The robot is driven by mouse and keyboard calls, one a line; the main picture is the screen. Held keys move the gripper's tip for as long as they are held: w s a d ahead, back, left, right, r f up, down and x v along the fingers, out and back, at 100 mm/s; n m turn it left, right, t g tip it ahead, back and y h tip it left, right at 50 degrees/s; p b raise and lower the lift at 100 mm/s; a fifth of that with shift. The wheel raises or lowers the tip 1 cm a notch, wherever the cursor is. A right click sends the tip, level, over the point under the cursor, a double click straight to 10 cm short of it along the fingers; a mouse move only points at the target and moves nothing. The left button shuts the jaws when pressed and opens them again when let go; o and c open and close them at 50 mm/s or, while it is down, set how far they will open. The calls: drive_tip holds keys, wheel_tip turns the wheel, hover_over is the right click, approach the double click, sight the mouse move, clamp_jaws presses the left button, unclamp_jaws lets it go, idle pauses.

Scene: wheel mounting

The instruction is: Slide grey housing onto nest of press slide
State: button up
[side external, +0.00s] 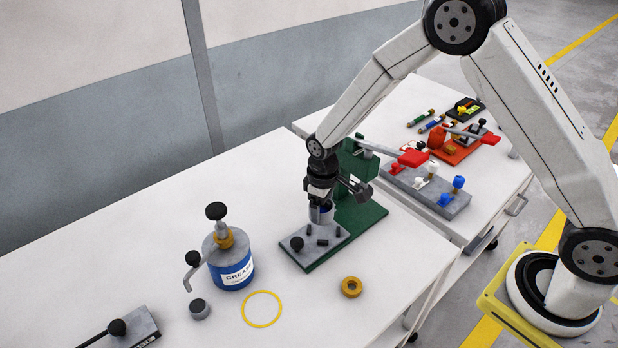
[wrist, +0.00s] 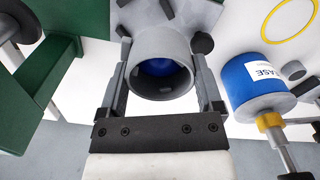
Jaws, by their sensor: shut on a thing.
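The grey housing (wrist: 160,62) is a short hollow cylinder, with blue showing inside its bore in the wrist view. My gripper (wrist: 162,75) is shut on it, one finger on each side. In the side view my gripper (side external: 321,192) points down over the grey press slide plate (side external: 313,243), with the housing (side external: 320,214) below it. The housing appears upright at the plate; I cannot tell whether it touches the nest, which is hidden beneath it. The plate has a black knob (side external: 297,243) and several small dark stops. The green press (side external: 357,180) stands just behind.
A blue grease pot (side external: 231,262) stands left, near a small grey cylinder (side external: 199,309) and a yellow ring (side external: 262,309). A brass ring (side external: 351,287) lies in front of the press. A fixture with a red-handled lever (side external: 412,158) is on the right.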

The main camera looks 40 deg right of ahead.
sight(325, 208)
drive_tip(key=shift+w+d+f, duration=0.1)
drive_tip(key=shift+w+d, duration=0.2)
drive_tip(key=shift+d, duration=0.25)
drive_tip(key=shift+w+d, duration=0.3)
drive_tip(key=shift+d, duration=0.25)
drive_tip(key=shift+f, duration=0.2)
drive_tip(key=shift+f, duration=2.7)
drive_tip(key=shift+f, duration=1.15)
drive_tip(key=o, duration=1.2)
drive_tip(key=shift+r, duration=0.1)
